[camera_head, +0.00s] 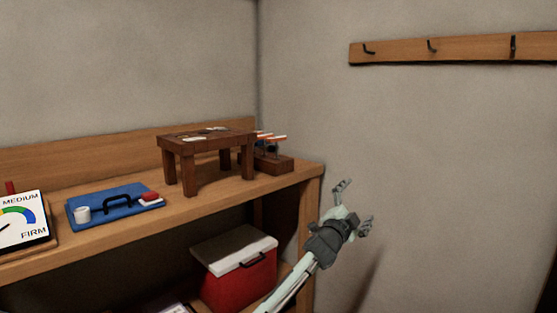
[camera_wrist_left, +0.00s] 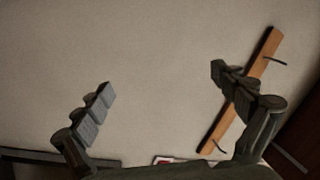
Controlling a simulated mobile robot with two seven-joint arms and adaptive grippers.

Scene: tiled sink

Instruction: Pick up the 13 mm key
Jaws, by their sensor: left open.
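I cannot make out a 13 mm key for certain in either view. Several small flat items (camera_head: 196,138) lie on top of a small dark wooden table (camera_head: 187,146), too small to identify. My left gripper (camera_head: 356,204) is open and empty, to the right of the workbench's end, in front of the bare wall. In the left wrist view its two fingers (camera_wrist_left: 162,82) are spread wide with nothing between them. My right gripper is not in view.
The small table stands on a workbench (camera_head: 250,190) beside a wooden block with red-and-white-topped items (camera_head: 270,138). A blue clipboard-like board (camera_head: 100,213) and a dial sign (camera_head: 20,222) lie left. A red cooler (camera_head: 235,280) sits below. A hook rail (camera_head: 470,47) is on the right wall.

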